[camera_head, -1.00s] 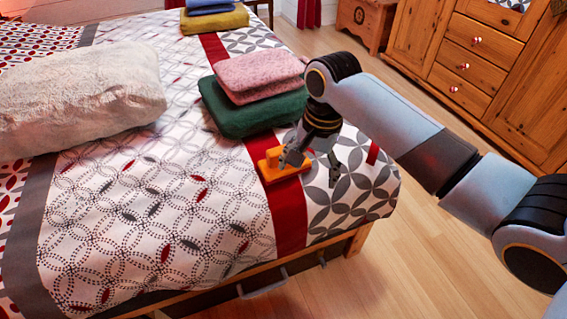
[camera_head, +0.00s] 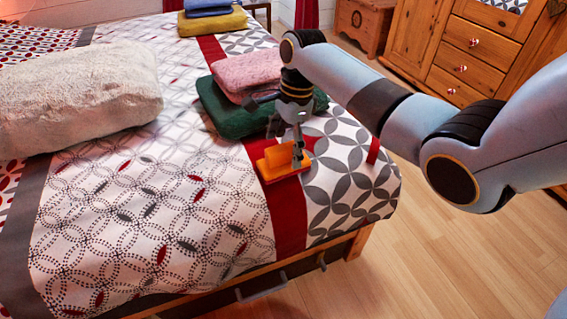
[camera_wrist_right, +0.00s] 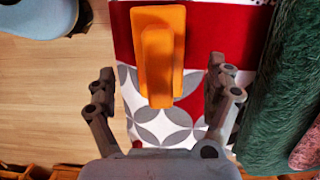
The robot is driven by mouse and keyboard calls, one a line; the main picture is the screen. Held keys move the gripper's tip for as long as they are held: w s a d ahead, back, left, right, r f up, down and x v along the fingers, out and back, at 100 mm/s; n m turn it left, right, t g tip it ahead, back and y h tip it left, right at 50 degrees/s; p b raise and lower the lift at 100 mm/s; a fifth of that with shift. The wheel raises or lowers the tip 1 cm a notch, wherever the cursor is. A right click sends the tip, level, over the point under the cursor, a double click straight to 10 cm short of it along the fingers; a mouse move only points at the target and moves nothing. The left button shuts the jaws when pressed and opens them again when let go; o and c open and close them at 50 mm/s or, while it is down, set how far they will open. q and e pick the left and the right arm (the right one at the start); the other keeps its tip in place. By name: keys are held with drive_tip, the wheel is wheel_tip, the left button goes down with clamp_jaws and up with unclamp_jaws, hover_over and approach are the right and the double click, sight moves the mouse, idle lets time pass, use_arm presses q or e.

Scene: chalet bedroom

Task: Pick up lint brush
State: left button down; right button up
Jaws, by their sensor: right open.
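The lint brush (camera_head: 279,162) is orange and lies on the red stripe of the bedspread, near the bed's right edge. In the right wrist view the lint brush (camera_wrist_right: 160,55) shows from above, upper centre, with its handle pointing down the picture. My right gripper (camera_head: 288,134) is just behind and above it in the head view. In the wrist view the fingers of my right gripper (camera_wrist_right: 163,90) stand wide apart, one on each side of the handle's line, with nothing held. My left gripper is not in view.
A green folded towel (camera_head: 235,116) with a pink one (camera_head: 245,72) on top lies close behind the gripper. A fluffy cream cushion (camera_head: 80,95) lies to the left. A small red item (camera_head: 373,151) is at the bed's right edge. Bedspread (camera_head: 150,215) in front is clear.

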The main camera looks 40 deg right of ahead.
sight(281, 160)
drive_tip(key=f+b, duration=0.1)
drive_tip(key=f, duration=0.1)
drive_tip(key=a+f, duration=0.1)
drive_tip(key=f, duration=0.1)
drive_tip(key=shift+a+f+b, duration=0.1)
drive_tip(key=shift+f+b, duration=0.15)
drive_tip(key=shift+b, duration=0.15)
drive_tip(key=shift+r, duration=0.1)
drive_tip(key=c, duration=1.3)
drive_tip(key=shift+c, duration=0.2)
drive_tip(key=shift+r, duration=0.1)
wheel_tip(281, 160, up, 4)
drive_tip(key=shift+w+r+p, duration=0.1)
drive_tip(key=shift+w+p, duration=0.05)
drive_tip(key=shift+p, duration=0.95)
drive_tip(key=s+d+r+p, duration=0.4)
drive_tip(key=s+d+r, duration=0.2)
drive_tip(key=s, duration=0.3)
drive_tip(key=shift+d+r, duration=0.35)
drive_tip(key=shift+d, duration=0.4)
